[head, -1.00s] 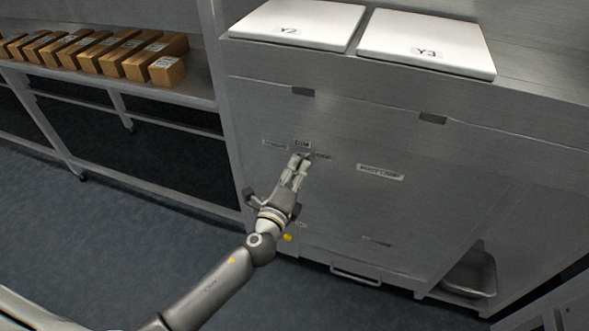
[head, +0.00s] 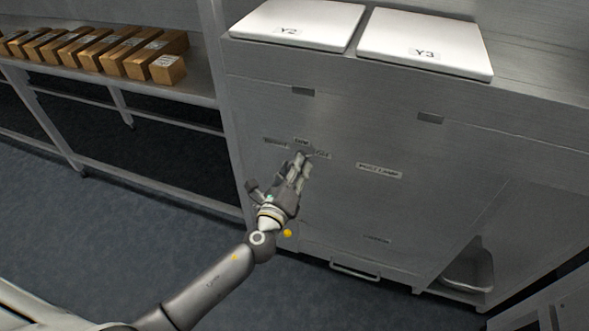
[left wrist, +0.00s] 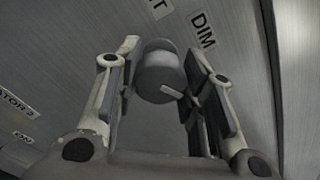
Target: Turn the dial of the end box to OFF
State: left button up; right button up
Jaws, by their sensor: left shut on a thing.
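The dial (left wrist: 158,75) is a dark grey round knob with a small light pointer mark, on the brushed metal front of the box (head: 335,200). My left gripper (head: 301,158) reaches up to it from below in the head view, where its fingertips hide most of the dial. In the left wrist view the fingers of my left gripper (left wrist: 162,78) stand on both sides of the knob, shut on it. A DIM label (left wrist: 203,30) sits beside the knob. The OFF label cannot be made out. My right gripper is not in view.
White lids marked Y2 (head: 300,22) and Y3 (head: 425,45) lie on top. A shelf (head: 190,95) with several brown cartons (head: 120,55) stands at the left. A yellow button (head: 287,233) is low on the front, beside my wrist. A metal pan (head: 470,270) sits at lower right.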

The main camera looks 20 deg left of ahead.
pick_arm(q)
jog(key=o, duration=1)
jog(key=s, duration=1.2)
jog(key=shift+a, duration=0.15)
